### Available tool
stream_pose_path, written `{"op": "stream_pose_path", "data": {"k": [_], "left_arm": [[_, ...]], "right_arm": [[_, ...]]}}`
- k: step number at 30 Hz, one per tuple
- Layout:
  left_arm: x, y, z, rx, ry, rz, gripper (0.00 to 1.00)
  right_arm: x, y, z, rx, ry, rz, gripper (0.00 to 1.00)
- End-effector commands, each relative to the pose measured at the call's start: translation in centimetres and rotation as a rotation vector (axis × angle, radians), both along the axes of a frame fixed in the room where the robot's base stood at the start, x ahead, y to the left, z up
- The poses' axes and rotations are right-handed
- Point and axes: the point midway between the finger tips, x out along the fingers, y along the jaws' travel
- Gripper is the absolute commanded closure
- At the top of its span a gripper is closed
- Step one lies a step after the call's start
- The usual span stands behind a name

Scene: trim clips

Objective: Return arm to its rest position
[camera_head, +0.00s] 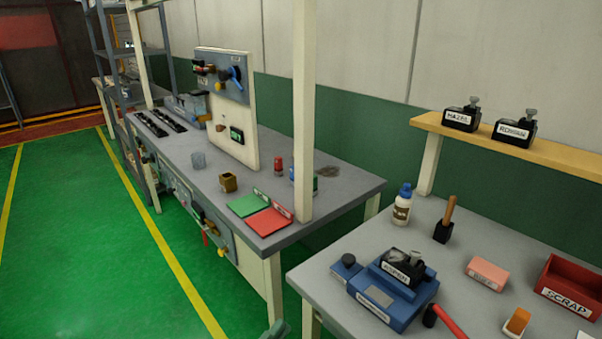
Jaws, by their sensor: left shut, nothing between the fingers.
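Only a small grey-green tip of my left gripper (276,330) shows, at the bottom edge of the head view, left of the near workbench (340,262). It is shut and empty, low in front of the gap between the two benches. The rest of my left arm is out of view. My right gripper is not in view. On the near bench a black labelled clip device (403,267) sits on a blue fixture (386,304).
The near bench also holds a red scrap bin (572,283), a pink block (487,272), a red-handled tool (447,320) and a white bottle (402,206). A shelf (560,152) carries two black devices. Green floor (90,240) is clear at left.

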Motion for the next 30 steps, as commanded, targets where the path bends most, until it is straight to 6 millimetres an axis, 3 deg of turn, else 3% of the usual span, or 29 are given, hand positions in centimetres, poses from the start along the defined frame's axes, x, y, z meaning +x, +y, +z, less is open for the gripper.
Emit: {"op": "stream_pose_path", "data": {"k": [1,5,8,12,15,21,25,30], "left_arm": [[-0.3,1.5,-2.4,-0.043,0.126,0.052,1.0],[-1.9,5.5,-9.1,-0.145,0.444,0.189,1.0],[-4.6,8.3,-14.4,-0.216,0.681,0.29,1.0],[-9.9,11.7,-20.9,-0.301,0.984,0.424,1.0],[-14.2,13.5,-24.6,-0.351,1.168,0.507,1.0],[-20.7,15.5,-28.5,-0.412,1.403,0.613,1.0],[-22.3,15.9,-29.3,-0.427,1.458,0.638,1.0],[-22.4,16.0,-29.4,-0.429,1.464,0.641,1.0]], "right_arm": [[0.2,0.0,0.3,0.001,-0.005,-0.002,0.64],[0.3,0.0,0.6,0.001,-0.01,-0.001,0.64],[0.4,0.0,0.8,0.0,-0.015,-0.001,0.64],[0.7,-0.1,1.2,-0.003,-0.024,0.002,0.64],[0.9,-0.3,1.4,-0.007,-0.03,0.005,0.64],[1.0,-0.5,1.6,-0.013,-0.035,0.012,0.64],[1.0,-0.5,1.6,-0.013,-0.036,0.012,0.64],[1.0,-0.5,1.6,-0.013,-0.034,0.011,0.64]]}}
